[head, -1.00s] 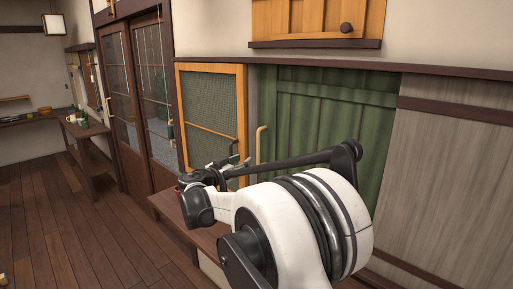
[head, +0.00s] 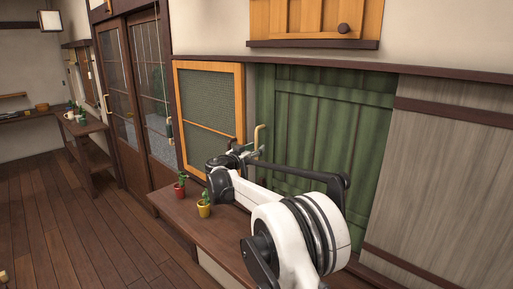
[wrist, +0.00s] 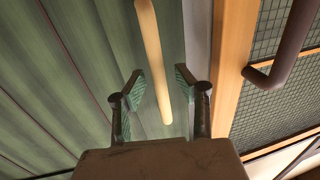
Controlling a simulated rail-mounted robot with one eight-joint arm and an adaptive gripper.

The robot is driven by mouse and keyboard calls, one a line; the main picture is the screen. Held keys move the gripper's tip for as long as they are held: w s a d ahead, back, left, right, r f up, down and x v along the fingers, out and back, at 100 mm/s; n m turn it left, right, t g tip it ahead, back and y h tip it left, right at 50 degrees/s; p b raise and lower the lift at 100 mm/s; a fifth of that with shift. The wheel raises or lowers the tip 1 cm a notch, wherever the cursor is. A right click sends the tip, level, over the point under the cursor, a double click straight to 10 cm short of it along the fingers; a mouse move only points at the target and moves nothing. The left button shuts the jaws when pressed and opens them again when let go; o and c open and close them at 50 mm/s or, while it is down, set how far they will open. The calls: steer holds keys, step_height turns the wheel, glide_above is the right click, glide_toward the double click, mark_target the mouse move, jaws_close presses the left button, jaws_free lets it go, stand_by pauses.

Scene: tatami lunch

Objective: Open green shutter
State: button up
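The green shutter (head: 325,130) is a panel of green vertical boards in the wall, and it looks closed. Its pale wooden handle (head: 258,136) stands upright at its left edge. In the wrist view the handle (wrist: 153,55) runs down from the top, and its lower end lies between my fingers. My gripper (wrist: 160,87) is open, with one finger on each side of the handle and a visible gap to both. In the head view my gripper (head: 244,151) is beside the handle's lower part, partly hidden by its own links.
An orange-framed mesh panel (head: 209,66) stands just left of the shutter; its dark handle (wrist: 290,45) is near my gripper in the wrist view. A wooden bench (head: 180,212) below holds a red-potted plant (head: 180,190) and a yellow-potted plant (head: 204,209).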

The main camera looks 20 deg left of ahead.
steer(key=shift+w+d, duration=0.1)
steer(key=shift+w, duration=0.35)
jaws_close()
